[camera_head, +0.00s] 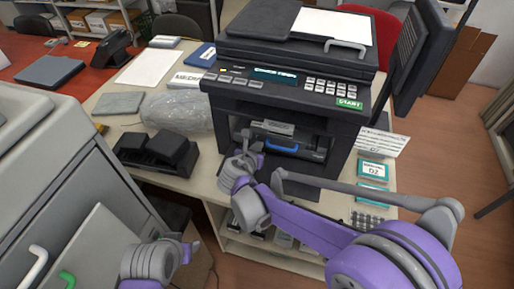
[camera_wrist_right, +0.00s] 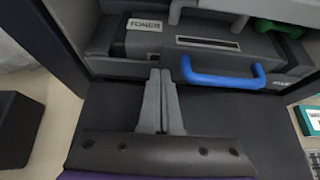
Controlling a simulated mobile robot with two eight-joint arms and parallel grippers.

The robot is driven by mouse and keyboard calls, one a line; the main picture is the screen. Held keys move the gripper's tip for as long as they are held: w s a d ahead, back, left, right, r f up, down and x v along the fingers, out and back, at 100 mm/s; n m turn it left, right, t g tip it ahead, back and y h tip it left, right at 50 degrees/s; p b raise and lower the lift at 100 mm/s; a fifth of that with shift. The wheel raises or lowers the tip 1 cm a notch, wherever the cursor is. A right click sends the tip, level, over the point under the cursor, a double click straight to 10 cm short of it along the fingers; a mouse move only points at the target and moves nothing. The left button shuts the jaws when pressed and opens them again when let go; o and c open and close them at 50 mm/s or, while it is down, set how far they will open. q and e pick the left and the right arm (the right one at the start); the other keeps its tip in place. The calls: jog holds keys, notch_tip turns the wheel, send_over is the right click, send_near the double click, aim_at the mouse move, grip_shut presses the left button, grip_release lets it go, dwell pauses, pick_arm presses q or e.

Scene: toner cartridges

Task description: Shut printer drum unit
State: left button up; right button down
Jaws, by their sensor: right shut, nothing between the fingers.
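The black printer (camera_head: 290,95) stands on the table with its front bay open and its front flap (camera_head: 300,190) folded down. In the bay is the grey drum unit (camera_head: 318,154) with a blue handle (camera_head: 283,146). In the right wrist view the blue handle (camera_wrist_right: 222,82) sits on the unit's front (camera_wrist_right: 130,68), right of my fingertips. My right gripper (camera_head: 246,140) is before the bay; in the wrist view its fingers (camera_wrist_right: 160,78) are shut, empty, and pointing at the unit's front. Contact is unclear. My left gripper (camera_head: 187,252) is low at left, its jaws unclear.
A black two-part device (camera_head: 157,152) and a plastic-wrapped bundle (camera_head: 178,111) lie left of the printer. Teal-edged boxes (camera_head: 373,170) lie at its right. A large grey machine (camera_head: 65,160) fills the left foreground. A monitor (camera_head: 418,50) stands at right.

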aim_at(261, 137)
jog(key=w, duration=0.1)
jog(key=w+d, duration=0.1)
jog(key=w, duration=0.2)
jog(key=shift+w+d, duration=0.25)
jog(key=shift+w, duration=0.1)
pick_arm(q)
jog(key=shift+s+f, duration=0.15)
jog(key=shift+s, duration=0.05)
pick_arm(e)
jog(key=shift+r, duration=0.15)
jog(key=shift+s, duration=0.1)
